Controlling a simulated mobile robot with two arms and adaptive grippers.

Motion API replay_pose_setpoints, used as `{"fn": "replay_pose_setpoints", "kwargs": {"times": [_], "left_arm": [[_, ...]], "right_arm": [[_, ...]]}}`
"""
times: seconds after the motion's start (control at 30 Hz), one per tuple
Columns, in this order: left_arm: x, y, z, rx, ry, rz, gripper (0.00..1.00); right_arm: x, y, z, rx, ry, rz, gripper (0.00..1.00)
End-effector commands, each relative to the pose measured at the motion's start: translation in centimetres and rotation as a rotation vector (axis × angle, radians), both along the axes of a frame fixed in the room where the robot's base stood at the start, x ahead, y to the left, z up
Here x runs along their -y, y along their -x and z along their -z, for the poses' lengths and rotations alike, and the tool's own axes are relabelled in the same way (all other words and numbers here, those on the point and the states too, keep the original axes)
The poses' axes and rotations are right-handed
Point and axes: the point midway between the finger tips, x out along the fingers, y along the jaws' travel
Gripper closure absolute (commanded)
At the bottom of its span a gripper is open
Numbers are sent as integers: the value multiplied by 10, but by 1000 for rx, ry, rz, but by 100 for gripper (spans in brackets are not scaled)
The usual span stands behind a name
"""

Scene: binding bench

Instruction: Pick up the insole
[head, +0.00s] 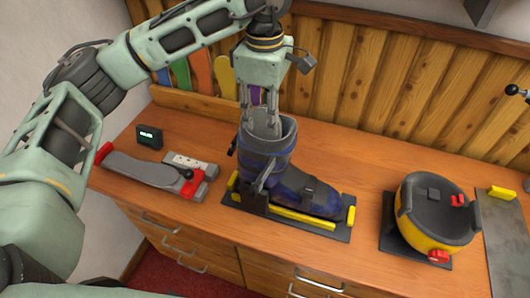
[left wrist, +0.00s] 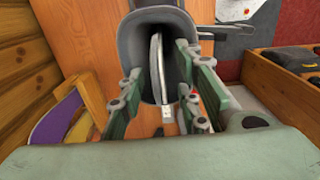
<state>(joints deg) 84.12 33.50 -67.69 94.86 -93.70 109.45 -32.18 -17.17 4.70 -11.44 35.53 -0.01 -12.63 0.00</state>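A dark blue and grey boot (head: 290,180) stands on a black plate with yellow bars, its cuff open at the top. My left gripper (head: 262,125) points down into the cuff. In the left wrist view the cuff (left wrist: 128,40) surrounds a thin, pale upright strip (left wrist: 157,65), which looks like the insole seen edge-on. A small white tab shows at its near end. My left gripper's fingers (left wrist: 160,80) are apart, one on each side of the strip, with gaps visible. The insole is hidden in the head view. My right gripper is not in view.
A grey device with red parts (head: 150,172) and a small black display (head: 149,137) are on the left of the bench. A yellow and black round fixture (head: 437,215) stands right. Coloured boards (head: 200,72) lean at the back wall. Bare wood lies between the boot and the round fixture.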

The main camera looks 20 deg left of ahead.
Motion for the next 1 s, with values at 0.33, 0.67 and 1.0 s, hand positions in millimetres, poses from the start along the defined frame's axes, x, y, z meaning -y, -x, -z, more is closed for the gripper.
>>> {"fn": "replay_pose_setpoints", "kwargs": {"times": [0.33, 0.67, 1.0], "left_arm": [[0, 2, 44, -6, 2, 1, 69], [1, 1, 66, -3, 3, 1, 69], [1, 1, 65, -3, 3, 1, 95]], "right_arm": [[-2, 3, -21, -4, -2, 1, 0], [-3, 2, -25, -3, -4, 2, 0], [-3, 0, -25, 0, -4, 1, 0]]}}
